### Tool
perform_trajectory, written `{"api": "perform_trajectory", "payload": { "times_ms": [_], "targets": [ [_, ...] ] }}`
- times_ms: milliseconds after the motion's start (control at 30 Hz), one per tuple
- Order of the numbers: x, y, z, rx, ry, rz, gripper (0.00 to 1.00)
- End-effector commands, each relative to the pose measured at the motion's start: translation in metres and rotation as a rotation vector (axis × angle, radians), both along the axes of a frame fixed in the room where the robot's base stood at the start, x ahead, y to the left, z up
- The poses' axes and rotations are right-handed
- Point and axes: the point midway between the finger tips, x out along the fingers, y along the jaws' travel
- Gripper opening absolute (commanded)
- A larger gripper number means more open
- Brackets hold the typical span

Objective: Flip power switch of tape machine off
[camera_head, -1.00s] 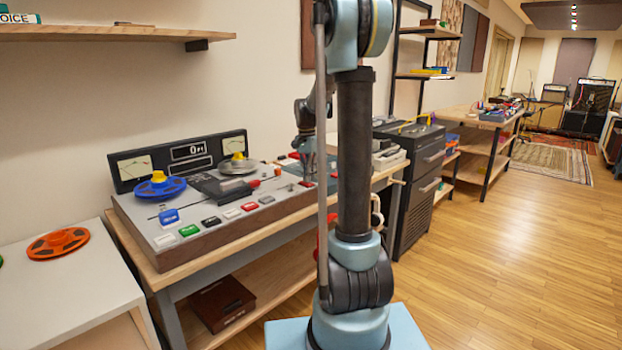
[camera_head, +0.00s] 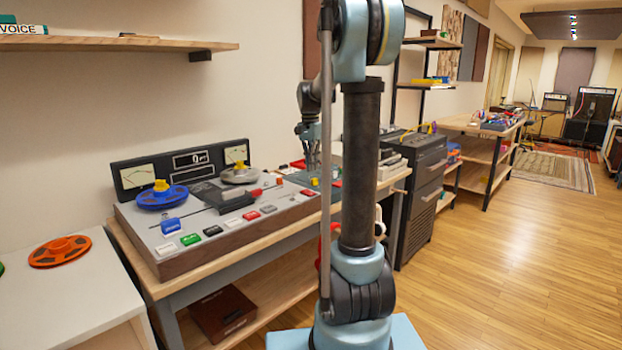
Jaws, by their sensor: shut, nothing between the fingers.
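The tape machine (camera_head: 165,240) sits on a wooden bench at left. It has a blue reel (camera_head: 162,198), a grey reel (camera_head: 240,174), two meters and a row of coloured buttons along its front. Small controls show at its right end, among them an orange one (camera_head: 279,181). I cannot tell which is the power switch, or its position. My gripper (camera_head: 313,168) is shut and empty, pointing down above and behind the machine's right end in the picture. Its fingertips are small, and I cannot tell whether they touch anything.
My arm's column hides part of the bench to the right. A white table with an orange reel (camera_head: 60,251) stands at left. A wooden shelf (camera_head: 120,43) hangs above. A dark cabinet (camera_head: 416,180) stands beyond the bench. The wooden floor (camera_head: 480,270) at right is clear.

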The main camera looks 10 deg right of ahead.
Motion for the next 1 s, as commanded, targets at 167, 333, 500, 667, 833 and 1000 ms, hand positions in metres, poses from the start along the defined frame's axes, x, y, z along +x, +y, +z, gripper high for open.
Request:
{"api": "perform_trajectory", "payload": {
  "times_ms": [167, 333, 500, 667, 833, 1000],
  "targets": [
    [-0.003, -0.003, 0.030, 0.000, 0.000, -0.001, 0.00],
    [-0.005, -0.006, 0.049, 0.000, 0.000, -0.003, 0.00],
    [-0.006, -0.006, 0.056, 0.000, 0.000, -0.002, 0.00],
    [-0.006, -0.006, 0.057, 0.000, 0.000, -0.002, 0.00],
    [-0.006, -0.006, 0.057, 0.000, 0.000, -0.001, 0.00],
    [-0.021, -0.005, 0.055, 0.003, -0.008, 0.029, 0.00]
  ]
}}
